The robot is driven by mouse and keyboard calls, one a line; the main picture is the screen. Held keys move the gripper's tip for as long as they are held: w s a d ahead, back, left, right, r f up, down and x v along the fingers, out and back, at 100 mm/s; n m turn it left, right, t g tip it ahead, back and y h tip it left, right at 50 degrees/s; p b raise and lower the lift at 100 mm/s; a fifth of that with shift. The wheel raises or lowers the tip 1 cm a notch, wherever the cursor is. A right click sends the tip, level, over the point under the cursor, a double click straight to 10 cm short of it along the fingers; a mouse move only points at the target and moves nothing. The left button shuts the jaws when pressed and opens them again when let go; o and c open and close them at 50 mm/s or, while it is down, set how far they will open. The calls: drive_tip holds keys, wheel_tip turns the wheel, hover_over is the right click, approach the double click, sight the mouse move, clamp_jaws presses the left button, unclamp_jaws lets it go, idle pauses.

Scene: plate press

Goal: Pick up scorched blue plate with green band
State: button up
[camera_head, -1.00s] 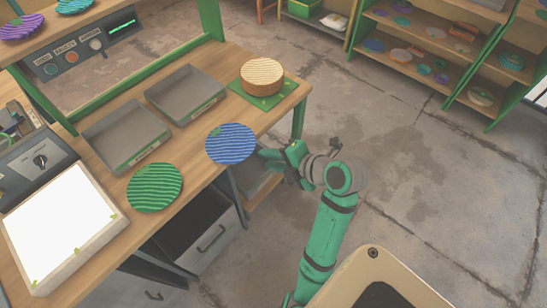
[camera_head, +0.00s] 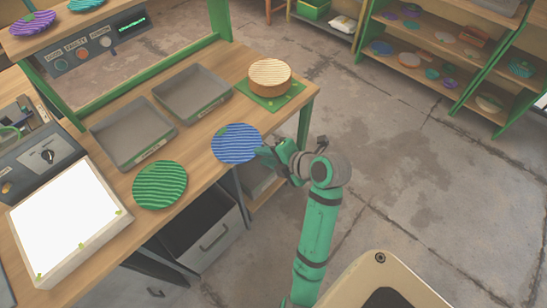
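A blue wavy-ridged plate (camera_head: 236,143) lies at the front edge of the wooden bench, with a small green patch at its upper left. I cannot make out scorching or a full green band at this size. My gripper (camera_head: 263,153) is at the plate's right rim, reaching in from the right at about bench-edge height. Its fingertips overlap the rim in the picture. Whether they touch or grip it, and how far apart they are, I cannot tell. A green ridged plate (camera_head: 160,185) lies to the left on the same bench.
Two grey trays (camera_head: 133,133) (camera_head: 192,93) sit behind the plates. A round tan stack (camera_head: 270,77) stands on a green mat (camera_head: 289,97) at the bench's right end. A lit white panel (camera_head: 67,222) is at left. Floor (camera_head: 420,190) on the right is clear.

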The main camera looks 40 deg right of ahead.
drive_tip(key=shift+x, duration=1.95)
clamp_jaws()
